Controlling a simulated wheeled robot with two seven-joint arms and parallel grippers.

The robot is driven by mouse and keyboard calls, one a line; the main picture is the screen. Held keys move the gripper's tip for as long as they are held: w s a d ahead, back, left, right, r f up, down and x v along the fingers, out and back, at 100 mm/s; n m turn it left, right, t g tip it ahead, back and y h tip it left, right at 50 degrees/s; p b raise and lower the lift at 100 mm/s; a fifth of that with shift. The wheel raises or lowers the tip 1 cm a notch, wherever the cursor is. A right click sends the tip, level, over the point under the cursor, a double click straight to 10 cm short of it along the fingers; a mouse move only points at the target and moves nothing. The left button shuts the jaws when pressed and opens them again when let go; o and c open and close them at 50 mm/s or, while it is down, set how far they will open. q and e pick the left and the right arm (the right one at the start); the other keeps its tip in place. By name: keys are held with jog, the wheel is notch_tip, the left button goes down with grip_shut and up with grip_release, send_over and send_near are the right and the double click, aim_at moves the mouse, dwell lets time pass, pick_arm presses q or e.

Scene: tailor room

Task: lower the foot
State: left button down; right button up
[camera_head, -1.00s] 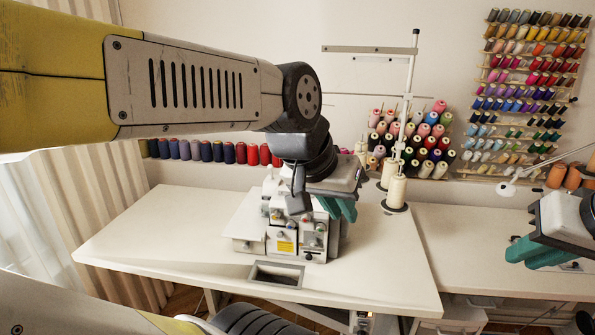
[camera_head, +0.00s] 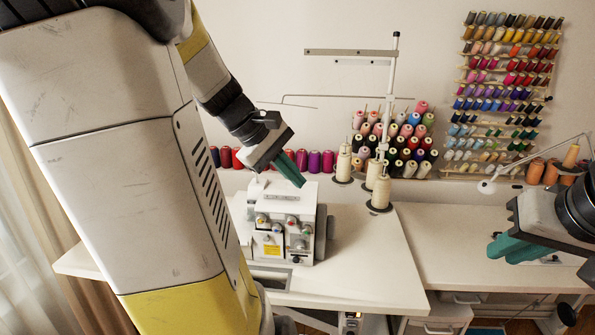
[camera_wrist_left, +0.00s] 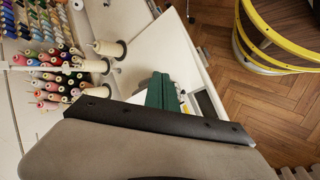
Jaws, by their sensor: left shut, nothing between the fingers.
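The white overlock sewing machine (camera_head: 290,205) stands on the white table (camera_head: 365,265), with coloured dials on its front. Its presser foot is too small or hidden to make out. My left gripper (camera_head: 297,180) has teal fingers, shut and empty, above the machine's top at the back. In the left wrist view the left gripper (camera_wrist_left: 161,92) points towards the table, covering most of the machine. My right gripper (camera_head: 497,250) is at the right edge, over the second table, its teal fingers pointing left; I cannot tell whether they are apart.
Cream thread cones (camera_head: 381,191) stand on the machine's thread stand, right of my left gripper. Its pole (camera_head: 391,90) rises behind. Racks of coloured spools (camera_head: 510,90) hang on the wall. The front right of the table is clear.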

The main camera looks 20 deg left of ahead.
pick_arm(q)
jog(key=w+a+f+n+t, duration=0.1)
jog(key=a+f+n+t, duration=0.2)
jog(key=a+n, duration=0.4)
jog(key=w+a+f+n+t, duration=0.2)
jog(key=a+n, duration=0.5)
jog(key=a, duration=1.6)
jog(key=shift+w+f+n+t, duration=0.3)
jog(key=shift+f+t, duration=0.1)
jog(key=shift+t, duration=0.2)
send_near(256, 175)
notch_tip(256, 175, down, 3)
jog(key=w, duration=0.3)
jog(key=shift+w+d+r, duration=0.35)
jog(key=shift+w+d, duration=0.2)
jog(key=shift+d, duration=0.15)
